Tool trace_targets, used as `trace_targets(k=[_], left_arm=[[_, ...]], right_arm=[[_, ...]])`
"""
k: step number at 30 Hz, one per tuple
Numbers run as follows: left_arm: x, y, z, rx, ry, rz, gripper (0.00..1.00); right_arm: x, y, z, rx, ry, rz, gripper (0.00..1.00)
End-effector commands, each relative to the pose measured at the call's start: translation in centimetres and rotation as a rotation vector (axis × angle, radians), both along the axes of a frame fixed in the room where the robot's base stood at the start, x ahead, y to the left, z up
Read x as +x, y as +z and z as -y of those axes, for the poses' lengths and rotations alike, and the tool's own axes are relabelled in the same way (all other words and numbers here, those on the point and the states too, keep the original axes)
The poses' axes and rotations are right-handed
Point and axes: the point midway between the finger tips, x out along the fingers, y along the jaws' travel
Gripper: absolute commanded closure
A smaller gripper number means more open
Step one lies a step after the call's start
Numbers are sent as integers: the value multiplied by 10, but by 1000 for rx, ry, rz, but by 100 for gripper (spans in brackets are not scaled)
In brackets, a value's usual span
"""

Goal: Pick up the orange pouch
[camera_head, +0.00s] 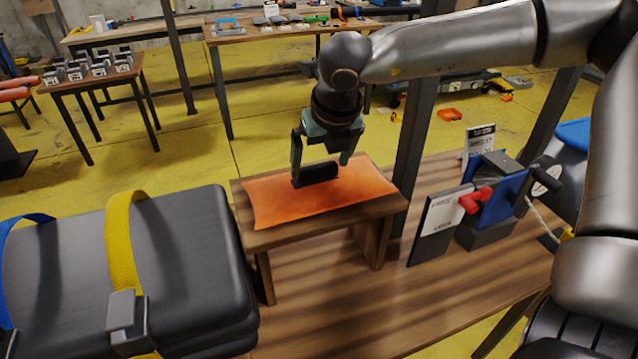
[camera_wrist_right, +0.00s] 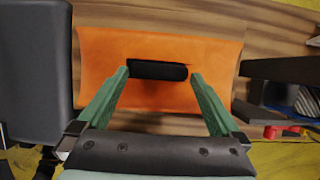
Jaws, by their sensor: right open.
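The orange pouch (camera_head: 275,203) lies flat on a small wooden stand (camera_head: 245,238) on the workbench. It has a black handle (camera_head: 316,175) at its middle. In the right wrist view the pouch (camera_wrist_right: 215,55) fills the middle, with the black handle (camera_wrist_right: 157,70) across it. My right gripper (camera_head: 320,172) is directly over the pouch. Its green fingers are open, one at each end of the handle; I cannot tell whether they touch it. My left gripper is not in view.
A dark grey padded case (camera_head: 185,240) with a yellow strap stands close to the left of the stand. A blue device with a red handle (camera_head: 475,200) and a sign board (camera_head: 438,225) stand to the right. A dark post (camera_head: 412,140) rises behind. The bench front (camera_head: 350,310) is clear.

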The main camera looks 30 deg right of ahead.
Motion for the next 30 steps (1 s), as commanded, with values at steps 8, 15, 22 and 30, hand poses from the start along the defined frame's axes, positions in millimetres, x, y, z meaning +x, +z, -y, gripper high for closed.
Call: trace_targets(k=[8, 15, 22, 30], left_arm=[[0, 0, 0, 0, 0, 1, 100], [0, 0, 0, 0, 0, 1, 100], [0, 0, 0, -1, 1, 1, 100], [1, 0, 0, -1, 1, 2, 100]], right_arm=[[0, 0, 0, 1, -1, 1, 11], [0, 0, 0, 0, 0, 1, 38], [0, 1, 0, 0, 0, 1, 64], [0, 1, 0, 0, 0, 1, 94]])
